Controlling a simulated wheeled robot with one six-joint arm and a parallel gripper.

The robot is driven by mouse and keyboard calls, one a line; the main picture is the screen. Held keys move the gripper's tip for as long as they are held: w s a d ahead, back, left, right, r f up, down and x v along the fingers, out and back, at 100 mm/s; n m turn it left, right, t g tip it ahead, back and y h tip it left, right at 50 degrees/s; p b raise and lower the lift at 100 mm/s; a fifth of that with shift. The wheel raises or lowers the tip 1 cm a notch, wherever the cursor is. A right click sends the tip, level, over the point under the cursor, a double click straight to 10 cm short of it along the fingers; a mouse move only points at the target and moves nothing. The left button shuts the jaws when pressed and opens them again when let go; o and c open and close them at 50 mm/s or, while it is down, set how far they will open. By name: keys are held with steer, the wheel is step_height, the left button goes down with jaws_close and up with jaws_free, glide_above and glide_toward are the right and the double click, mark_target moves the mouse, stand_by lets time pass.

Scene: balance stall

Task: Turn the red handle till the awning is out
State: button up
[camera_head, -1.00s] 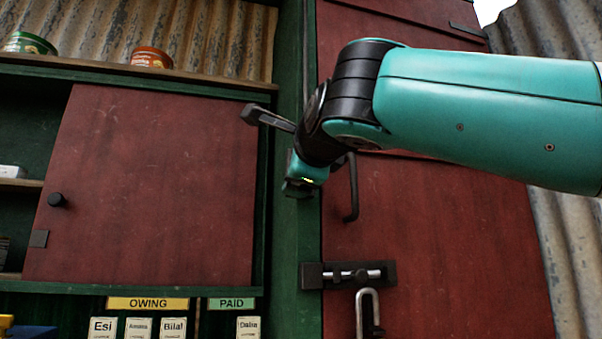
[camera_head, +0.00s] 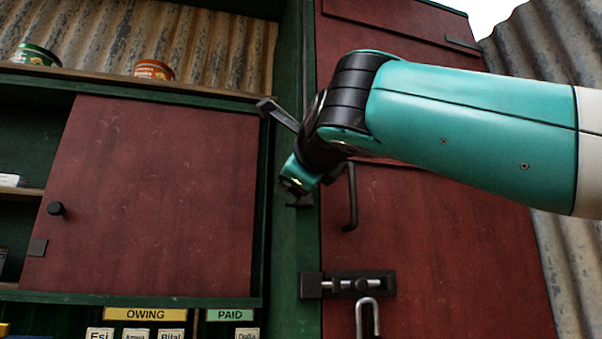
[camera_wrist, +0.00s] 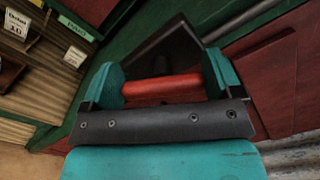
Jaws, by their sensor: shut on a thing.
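The red handle (camera_wrist: 162,88) lies across the wrist view as a short red bar. My gripper (camera_wrist: 164,78) has its two teal fingers at either end of this bar and is shut on it. A dark flat crank arm (camera_wrist: 172,42) rises behind the handle. In the head view my gripper (camera_head: 297,180) is in front of the green post, tilted down to the left. The red handle cannot be made out there. I cannot identify the awning in either view.
A green post (camera_head: 293,255) stands between a red cupboard panel (camera_head: 150,200) and a red door (camera_head: 450,250). The door has a dark pull (camera_head: 351,200) and a bolt (camera_head: 345,285) near my wrist. Tins (camera_head: 153,70) stand on the upper shelf.

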steer(key=o, duration=0.7)
steer(key=b+v, duration=0.1)
steer(key=v, duration=1.6)
steer(key=shift+s+r, duration=0.1)
steer(key=shift+s, duration=0.1)
